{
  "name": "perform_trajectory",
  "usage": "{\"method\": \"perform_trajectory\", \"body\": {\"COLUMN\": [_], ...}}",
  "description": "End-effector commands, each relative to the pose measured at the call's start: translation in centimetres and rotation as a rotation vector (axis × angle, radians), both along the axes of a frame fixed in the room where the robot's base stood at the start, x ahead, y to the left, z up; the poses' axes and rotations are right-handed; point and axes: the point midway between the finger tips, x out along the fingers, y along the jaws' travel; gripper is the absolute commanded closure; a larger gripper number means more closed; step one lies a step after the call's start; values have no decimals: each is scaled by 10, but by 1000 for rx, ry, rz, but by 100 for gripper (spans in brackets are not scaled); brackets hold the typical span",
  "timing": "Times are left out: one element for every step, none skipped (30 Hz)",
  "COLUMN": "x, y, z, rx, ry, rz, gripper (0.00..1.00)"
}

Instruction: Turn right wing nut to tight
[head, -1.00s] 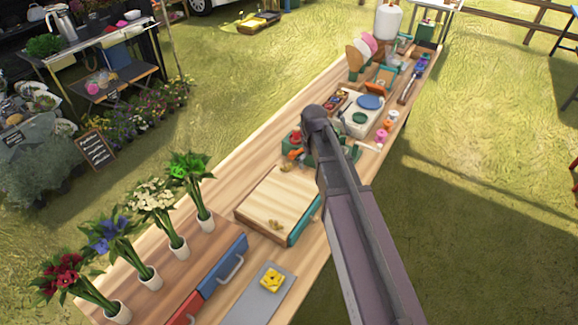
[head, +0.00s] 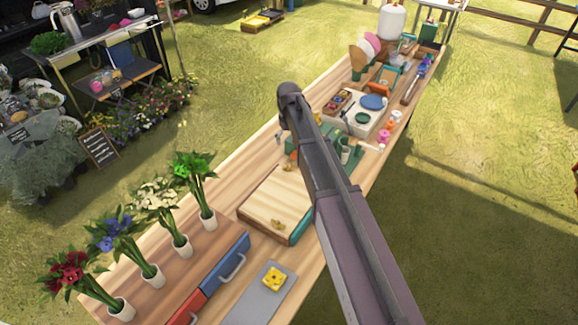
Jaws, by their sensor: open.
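A pale wooden board (head: 272,200), like a press, lies on the long table with a teal edge on its right side. One small brass wing nut (head: 277,225) sits near its front edge, and another wing nut (head: 287,168) sits at its far edge. Both are too small to tell how tight they are. My arm crosses the picture from the bottom right, passing over the board's right side, and its far end is above the table beyond the board. My gripper is not visible; the arm may hide it.
Beyond the arm stand a white tray (head: 352,121), spools and a white tank (head: 391,22). Grass surrounds the table.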

Motion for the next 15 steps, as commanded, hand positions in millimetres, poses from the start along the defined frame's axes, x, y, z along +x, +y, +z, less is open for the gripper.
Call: {"method": "perform_trajectory", "body": {"x": [0,0,0,0,0,0,0,0,0,0,0,0,0,0,0], "y": [0,0,0,0,0,0,0,0,0,0,0,0,0,0,0], "z": [-3,-4,-6,-8,-10,-12,-14,-16,-19,-21,-24,-27,-29,-32,-35], "rx": [0,0,0,0,0,0,0,0,0,0,0,0,0,0,0], "ry": [0,0,0,0,0,0,0,0,0,0,0,0,0,0,0], "rz": [0,0,0,0,0,0,0,0,0,0,0,0,0,0,0], "gripper": [0,0,0,0,0,0,0,0,0,0,0,0,0,0,0]}}
